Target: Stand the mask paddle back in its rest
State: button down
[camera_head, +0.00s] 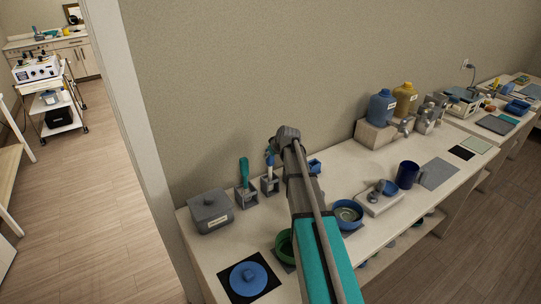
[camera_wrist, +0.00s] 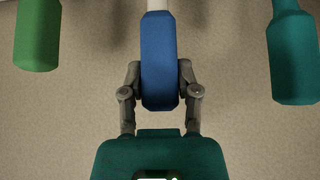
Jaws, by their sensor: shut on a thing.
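My gripper (camera_wrist: 160,86) is shut on a blue handle (camera_wrist: 158,55) in the wrist view, with one finger on each side. A pale shaft shows at the top of that handle. A green handle (camera_wrist: 38,35) is to its left and a teal handle (camera_wrist: 292,55) to its right, both apart from my fingers. In the head view the blue handle (camera_head: 269,158) is above a grey rest (camera_head: 270,184); I cannot tell whether its lower end is seated. A teal-handled tool (camera_head: 244,170) stands upright in the grey rest (camera_head: 246,196) to the left. No label shows which is the mask paddle.
A grey lidded box (camera_head: 211,211) stands at the counter's left end. A blue lid (camera_head: 249,278) on a black mat, a green bowl (camera_head: 284,246) and a blue bowl (camera_head: 347,213) are in front. My arm hides the counter between. A dark blue mug (camera_head: 407,175) is farther right.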

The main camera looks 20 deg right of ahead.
jog(key=shift+c, duration=1.3)
grip_release()
jog(key=shift+s+r, duration=0.1)
jog(key=shift+r, duration=0.05)
jog(key=shift+s+r+p, duration=0.2)
jog(key=shift+r+p, duration=0.1)
jog(key=shift+p, duration=0.15)
jog(key=shift+s+d+r, duration=0.1)
jog(key=shift+s+r, duration=0.1)
jog(key=shift+r, duration=0.05)
jog(key=p+v, duration=0.5)
jog(key=v, duration=0.1)
dwell(0.8)
jog(key=shift+s, duration=0.15)
dwell(1.1)
